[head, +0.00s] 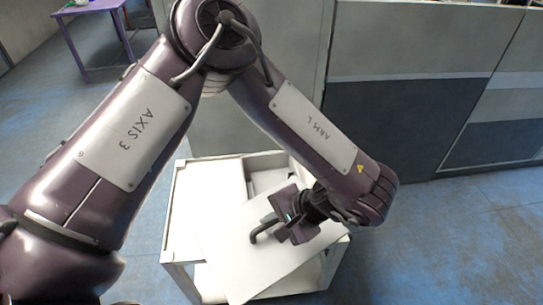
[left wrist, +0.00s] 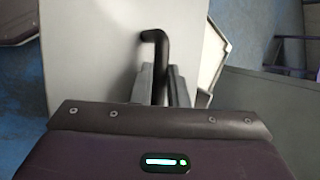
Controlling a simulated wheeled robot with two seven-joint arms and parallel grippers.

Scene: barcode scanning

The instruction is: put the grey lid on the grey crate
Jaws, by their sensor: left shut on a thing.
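The pale grey lid (head: 235,265) is a flat panel with a dark bent handle (head: 262,229). My left gripper (head: 280,224) is shut on that handle, which also shows between its fingers in the left wrist view (left wrist: 157,45). The lid lies turned at an angle over the pale, box-like crate (head: 168,215), and its near corner sticks out past the crate's front. Part of the crate's inside shows behind the lid. I cannot tell whether the lid touches the crate. My right gripper is not in view.
Grey partition panels (head: 405,120) stand behind and to the right of the crate. A purple table (head: 95,8) is far off at the upper left. The blue-grey floor (head: 440,245) is clear to the right.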

